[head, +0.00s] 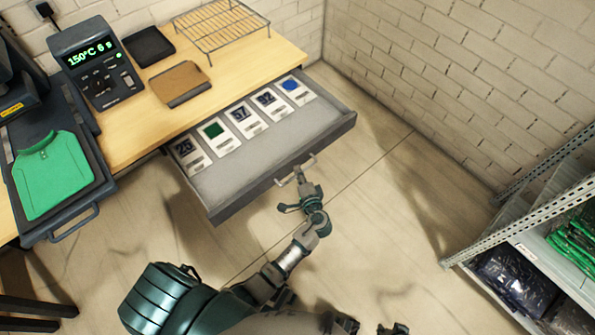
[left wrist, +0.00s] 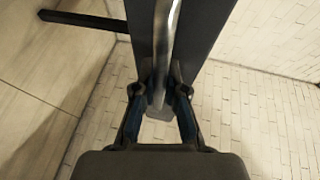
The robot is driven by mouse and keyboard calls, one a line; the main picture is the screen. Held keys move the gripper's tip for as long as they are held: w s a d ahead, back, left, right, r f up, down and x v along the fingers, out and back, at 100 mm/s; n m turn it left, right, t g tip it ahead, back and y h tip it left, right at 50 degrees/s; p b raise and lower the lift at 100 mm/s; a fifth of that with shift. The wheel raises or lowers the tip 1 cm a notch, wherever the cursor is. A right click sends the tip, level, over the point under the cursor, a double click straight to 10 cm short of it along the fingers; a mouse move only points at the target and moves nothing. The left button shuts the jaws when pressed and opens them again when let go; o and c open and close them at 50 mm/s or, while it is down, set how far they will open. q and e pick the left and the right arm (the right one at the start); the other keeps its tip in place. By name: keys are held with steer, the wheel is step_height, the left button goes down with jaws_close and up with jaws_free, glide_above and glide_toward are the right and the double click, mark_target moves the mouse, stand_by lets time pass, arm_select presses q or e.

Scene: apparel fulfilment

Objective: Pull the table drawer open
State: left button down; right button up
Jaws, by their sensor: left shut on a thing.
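The table drawer (head: 260,172) stands pulled out from under the wooden table (head: 138,130), its inside open to view. Its metal handle (head: 283,182) is on the dark front panel. My left gripper (head: 301,178) is at the handle, in front of the panel. In the left wrist view the handle (left wrist: 167,40) runs between the two fingers of my left gripper (left wrist: 159,92), which are shut on it. Dark parts at the bottom edge of the head view look like my right gripper (head: 370,326); they are cut off, and their opening is unclear.
Several number and colour cards (head: 243,118) lie in the drawer. A heat press with a green shirt (head: 52,175), a control box (head: 97,65) and a wire rack (head: 220,27) are on the table. A metal shelf (head: 515,228) stands right. Floor between is clear.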

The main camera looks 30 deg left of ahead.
arm_select(q)
steer(key=shift+s+d+f, duration=0.1)
steer(key=shift+s+f, duration=0.05)
steer(key=shift+f, duration=0.15)
steer(key=c, duration=1.2)
jaws_free()
steer(key=shift+r, duration=0.1)
steer(key=shift+r, duration=0.1)
steer(key=v, duration=1.1)
steer(key=shift+s+d, duration=0.3)
